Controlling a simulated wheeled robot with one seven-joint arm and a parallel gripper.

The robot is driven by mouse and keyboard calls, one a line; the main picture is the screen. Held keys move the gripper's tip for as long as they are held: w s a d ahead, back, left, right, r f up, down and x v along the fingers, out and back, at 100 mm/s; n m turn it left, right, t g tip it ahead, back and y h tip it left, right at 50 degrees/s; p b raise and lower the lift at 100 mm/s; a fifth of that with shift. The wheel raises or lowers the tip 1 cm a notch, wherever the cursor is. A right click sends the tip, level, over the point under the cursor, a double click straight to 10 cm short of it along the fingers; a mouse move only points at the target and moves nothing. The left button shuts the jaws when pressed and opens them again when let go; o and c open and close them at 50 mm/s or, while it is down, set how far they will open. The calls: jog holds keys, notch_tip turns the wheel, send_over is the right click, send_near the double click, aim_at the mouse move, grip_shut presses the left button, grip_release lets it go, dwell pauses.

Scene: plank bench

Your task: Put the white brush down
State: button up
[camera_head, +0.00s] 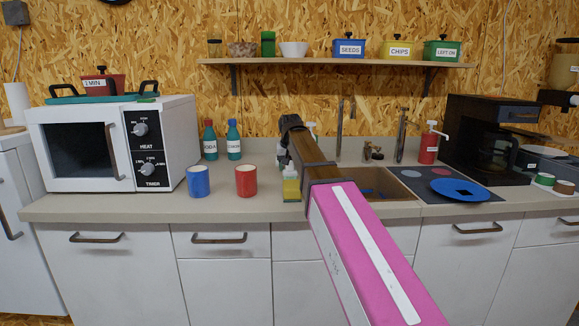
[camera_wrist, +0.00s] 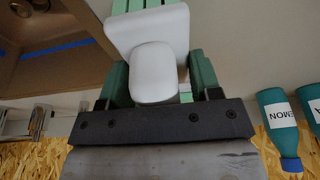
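The white brush (camera_wrist: 151,72) is between the green fingers of my gripper (camera_wrist: 158,62) in the wrist view. Its rounded part points back toward the palm and its broad white block lies beyond. The fingers appear closed on its sides, though their contact faces are hidden. In the head view my gripper (camera_head: 291,124) is mostly hidden behind my own arm, over the back of the counter near the sink. A small white piece shows just right of it; I cannot tell whether it is the brush.
The counter (camera_head: 120,208) has free room at its front left. Red (camera_head: 246,181) and blue (camera_head: 198,182) cups stand near soda (camera_head: 209,142) and lemon (camera_head: 234,142) bottles. A shelf (camera_head: 330,62) hangs above.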

jog(key=o, duration=0.4)
jog(key=shift+r, duration=0.1)
jog(key=v, duration=1.1)
jog(key=shift+r, duration=0.3)
jog(key=shift+s+r, duration=0.15)
jog(key=shift+r, duration=0.1)
